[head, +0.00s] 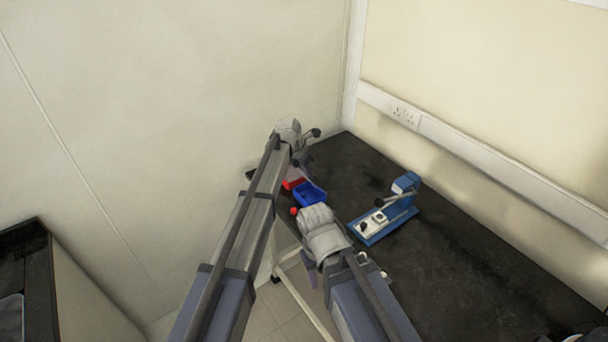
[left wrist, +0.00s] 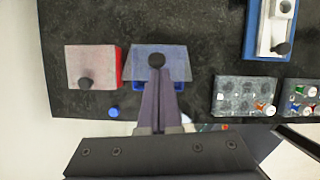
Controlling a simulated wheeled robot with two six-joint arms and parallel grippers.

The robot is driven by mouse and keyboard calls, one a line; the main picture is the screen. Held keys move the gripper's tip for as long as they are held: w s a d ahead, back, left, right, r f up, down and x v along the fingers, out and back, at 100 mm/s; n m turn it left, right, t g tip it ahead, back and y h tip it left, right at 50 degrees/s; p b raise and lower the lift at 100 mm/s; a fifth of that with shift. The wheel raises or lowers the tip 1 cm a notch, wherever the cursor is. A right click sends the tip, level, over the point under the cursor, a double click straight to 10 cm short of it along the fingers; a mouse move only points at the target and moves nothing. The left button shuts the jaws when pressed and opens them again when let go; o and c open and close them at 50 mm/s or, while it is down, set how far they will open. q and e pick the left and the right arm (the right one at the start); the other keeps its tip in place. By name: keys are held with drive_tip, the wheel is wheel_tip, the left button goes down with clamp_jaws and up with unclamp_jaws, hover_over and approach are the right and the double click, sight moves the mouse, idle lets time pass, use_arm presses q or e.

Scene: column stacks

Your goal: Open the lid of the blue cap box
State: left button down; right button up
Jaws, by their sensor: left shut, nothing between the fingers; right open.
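The blue cap box (head: 311,194) stands near the table's left edge in the head view. In the left wrist view its blue rim (left wrist: 144,86) shows below a clear lid (left wrist: 134,64) with a dark knob (left wrist: 156,60). The lid reaches past the box's sides; I cannot tell how high it sits above the box. My left gripper (head: 302,160) is shut, its fingertips (left wrist: 157,72) at the knob, with nothing seen gripped. My right gripper (head: 312,277) is open and empty, low by the table's near edge, partly hidden by its own wrist.
A red box (head: 292,184) with a knobbed clear lid (left wrist: 93,67) stands beside the blue one. A blue cap (left wrist: 113,112) and a red cap (head: 294,211) lie nearby. A blue press (head: 385,222) and clear trays (left wrist: 247,95) stand to the right. Walls close off the back.

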use_arm(q)
drive_tip(key=w+d, duration=0.5)
drive_tip(key=d, duration=0.3)
drive_tip(key=shift+w+r, duration=0.25)
drive_tip(key=shift+r, duration=0.05)
drive_tip(key=shift+d, duration=0.15)
idle(0.7)
drive_tip(key=shift+r+p, duration=0.8)
drive_tip(key=shift+p, duration=0.1)
drive_tip(key=shift+r, duration=0.1)
drive_tip(key=p+v, duration=0.7)
drive_tip(key=shift+r, duration=0.3)
